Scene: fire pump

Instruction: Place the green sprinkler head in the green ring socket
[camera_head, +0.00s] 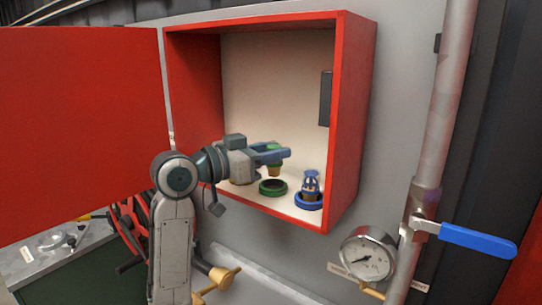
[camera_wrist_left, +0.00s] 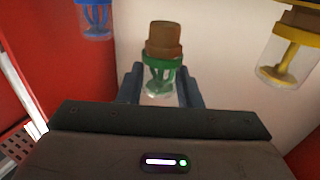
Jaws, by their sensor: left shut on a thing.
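The green sprinkler head (camera_head: 274,172) is held upright in my left gripper (camera_head: 283,153), inside the red cabinet. In the head view it hangs above the green ring socket (camera_head: 272,194) on the cabinet floor, with a gap between them. In the left wrist view the green sprinkler head (camera_wrist_left: 163,68) sits between the two fingers, its brown end sticking out beyond them. The ring's opening looks dark and empty. The ring does not show in the wrist view. My right gripper is in neither view.
A blue sprinkler head (camera_head: 311,182) stands in a blue ring (camera_head: 308,204) right of the green ring. A yellow sprinkler head (camera_wrist_left: 290,55) shows in the wrist view. The red cabinet walls (camera_head: 352,120) and open door (camera_head: 75,120) bound the space. A gauge (camera_head: 368,257) is below right.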

